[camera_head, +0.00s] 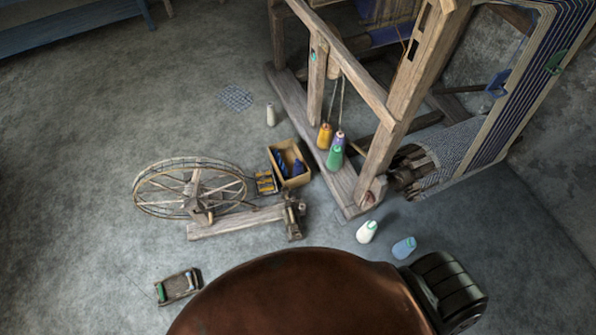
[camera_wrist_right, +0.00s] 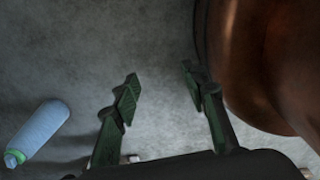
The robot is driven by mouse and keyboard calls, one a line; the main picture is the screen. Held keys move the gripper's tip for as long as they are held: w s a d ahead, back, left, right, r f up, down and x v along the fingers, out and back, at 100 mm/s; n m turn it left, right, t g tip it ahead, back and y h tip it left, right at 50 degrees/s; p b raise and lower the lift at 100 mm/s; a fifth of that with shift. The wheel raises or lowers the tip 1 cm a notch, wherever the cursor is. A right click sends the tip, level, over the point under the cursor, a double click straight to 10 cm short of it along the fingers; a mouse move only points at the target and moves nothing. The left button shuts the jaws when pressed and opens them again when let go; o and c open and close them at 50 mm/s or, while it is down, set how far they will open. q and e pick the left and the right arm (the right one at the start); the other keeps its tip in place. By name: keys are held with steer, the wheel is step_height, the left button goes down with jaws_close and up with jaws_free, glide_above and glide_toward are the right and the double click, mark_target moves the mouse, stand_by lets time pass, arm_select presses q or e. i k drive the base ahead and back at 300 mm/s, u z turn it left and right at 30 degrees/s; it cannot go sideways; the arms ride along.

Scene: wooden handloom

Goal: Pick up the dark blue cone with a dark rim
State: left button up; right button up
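A dark blue cone (camera_head: 298,167) stands in the open wooden box beside the spinning wheel in the head view. It is small there, and I cannot make out its rim. My right gripper (camera_wrist_right: 160,76) is open and empty in the right wrist view, with bare floor between its fingers. A light blue cone with a green end (camera_wrist_right: 40,130) lies to the left of it, apart from the fingers; this is not the dark blue one. My left gripper is in neither view.
The wooden box (camera_head: 273,160) also holds slim blue pieces. The spinning wheel (camera_head: 236,217) stands left of it, the loom's beam (camera_head: 345,185) right. Orange (camera_head: 325,137) and green (camera_head: 335,158) cones stand on the beam. White (camera_head: 367,231) and light blue (camera_head: 404,248) cones lie in front.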

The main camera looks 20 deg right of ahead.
mark_target(298, 170)
steer(key=u, duration=0.2)
steer(key=i, duration=1.1)
steer(key=z, duration=0.35)
